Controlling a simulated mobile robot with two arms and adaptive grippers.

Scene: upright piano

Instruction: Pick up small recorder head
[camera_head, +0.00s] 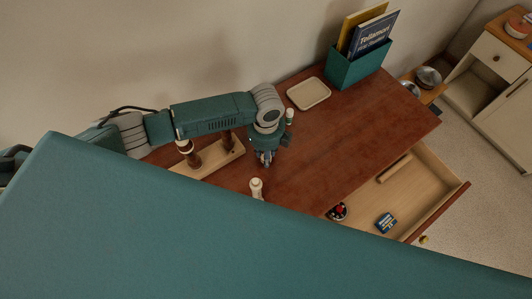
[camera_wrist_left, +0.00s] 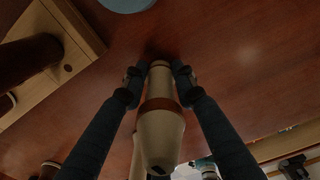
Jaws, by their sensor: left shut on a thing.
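The small recorder head (camera_wrist_left: 160,132) is cream with a brown ring and fills the middle of the left wrist view. My left gripper (camera_wrist_left: 158,72) is shut on it, with a dark finger on either side of its narrow end. The brown desktop is close behind. In the head view my left gripper (camera_head: 265,160) is low over the desk, and its fingers are too small to show the grip. A cream piece (camera_head: 256,189) shows just below it there; I cannot tell whether it is the held one. My right gripper is not in view.
A wooden stand (camera_head: 208,164) with brown upright parts is left of the gripper. A beige tray (camera_head: 308,93), a small bottle (camera_head: 290,114) and a green book box (camera_head: 345,70) are behind. The desk's right part is clear.

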